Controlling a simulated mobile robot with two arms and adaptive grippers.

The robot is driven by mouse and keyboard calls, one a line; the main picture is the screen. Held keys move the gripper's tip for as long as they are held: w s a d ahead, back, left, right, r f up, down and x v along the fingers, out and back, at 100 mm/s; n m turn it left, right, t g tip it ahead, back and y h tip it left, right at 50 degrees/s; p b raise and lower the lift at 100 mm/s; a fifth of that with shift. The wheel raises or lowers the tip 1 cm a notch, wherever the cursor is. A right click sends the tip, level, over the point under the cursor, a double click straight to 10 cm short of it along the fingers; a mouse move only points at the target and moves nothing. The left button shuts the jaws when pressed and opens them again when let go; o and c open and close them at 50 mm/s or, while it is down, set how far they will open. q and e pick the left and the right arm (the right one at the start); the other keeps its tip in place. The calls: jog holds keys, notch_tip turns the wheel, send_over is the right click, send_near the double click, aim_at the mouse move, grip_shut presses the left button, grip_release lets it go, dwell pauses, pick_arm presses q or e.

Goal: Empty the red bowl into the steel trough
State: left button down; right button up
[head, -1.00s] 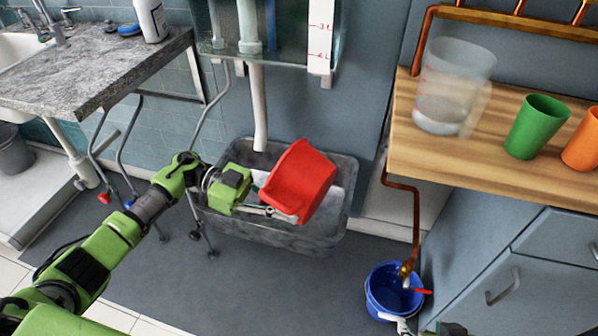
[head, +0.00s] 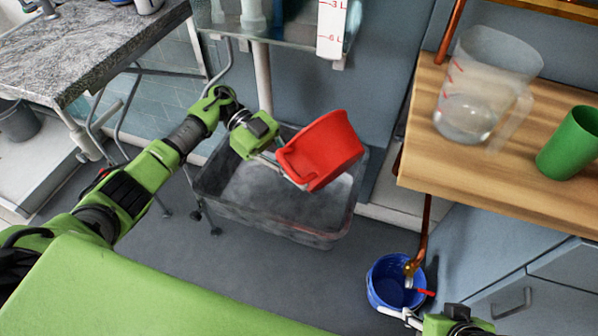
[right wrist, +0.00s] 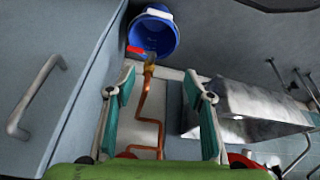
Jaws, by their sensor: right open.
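The red bowl (head: 325,148) is tilted well over above the right back part of the steel trough (head: 265,222). My left gripper (head: 285,170) is shut on the bowl's left edge and holds it clear of the trough. The inside of the bowl is mostly turned from view, so I cannot tell what it holds. The trough is a grey, worn tub on the floor. It also shows in the right wrist view (right wrist: 250,100). My right gripper (head: 400,316) is low at the right, by the blue bucket; its fingers (right wrist: 160,92) are open and empty in the wrist view.
A blue bucket (head: 385,295) stands on the floor under a copper pipe (head: 424,235), with a red-handled valve. A wooden counter (head: 500,185) at the right carries a clear jug (head: 470,115) and a green cup (head: 570,145). A stone worktop (head: 90,55) is at the left.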

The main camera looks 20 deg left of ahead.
pick_arm(q)
jog(key=shift+d+r, duration=0.1)
jog(key=y+p, duration=0.1)
jog(key=p, duration=0.1)
jog(key=shift+s+d+r+t+y+p, duration=0.1)
jog(key=shift+s+d+t+y+p, duration=0.2)
jog(key=shift+t+y, duration=0.1)
notch_tip(320, 180, down, 7)
jog(key=m+t+y+p, duration=0.1)
jog(key=t+y+p, duration=0.1)
jog(key=t+y, duration=0.4)
jog(key=shift+y, duration=2.2)
pick_arm(e)
notch_tip(320, 180, down, 9)
jog(key=s+g, duration=0.1)
jog(key=shift+d+r+g, duration=0.15)
jog(key=shift+r+g, duration=0.05)
jog(key=shift+g, duration=0.1)
pick_arm(q)
jog(key=shift+w, duration=0.1)
